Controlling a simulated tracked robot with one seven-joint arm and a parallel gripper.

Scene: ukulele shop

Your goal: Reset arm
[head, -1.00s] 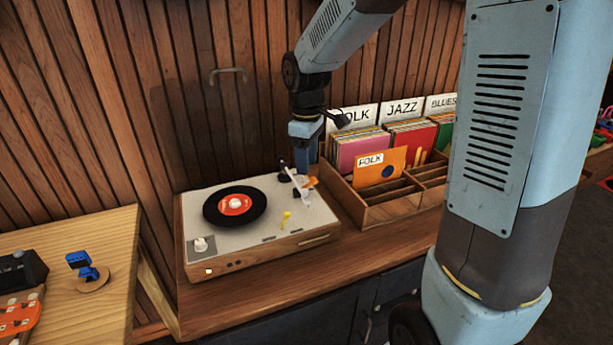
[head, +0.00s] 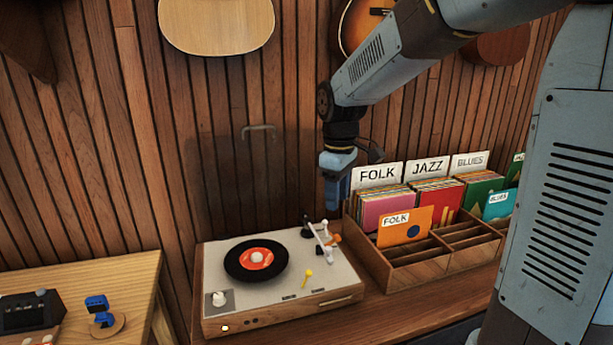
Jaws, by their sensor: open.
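My gripper (head: 337,192) points down in the head view, above the back right of the record player, by the left end of the record crate. It is open, and I see nothing held in it. The record player (head: 220,318) has a wooden body and a grey top. A black record with a red label (head: 240,262) lies on it. Its white tonearm (head: 326,242) sits at the right side, below my gripper and apart from it.
A wooden crate (head: 405,283) holds records behind FOLK, JAZZ and BLUES cards. An orange FOLK sleeve (head: 405,225) stands at its front. A light wooden table (head: 125,275) with a small blue item (head: 98,308) is at left. Guitars (head: 215,22) hang on the slatted wall.

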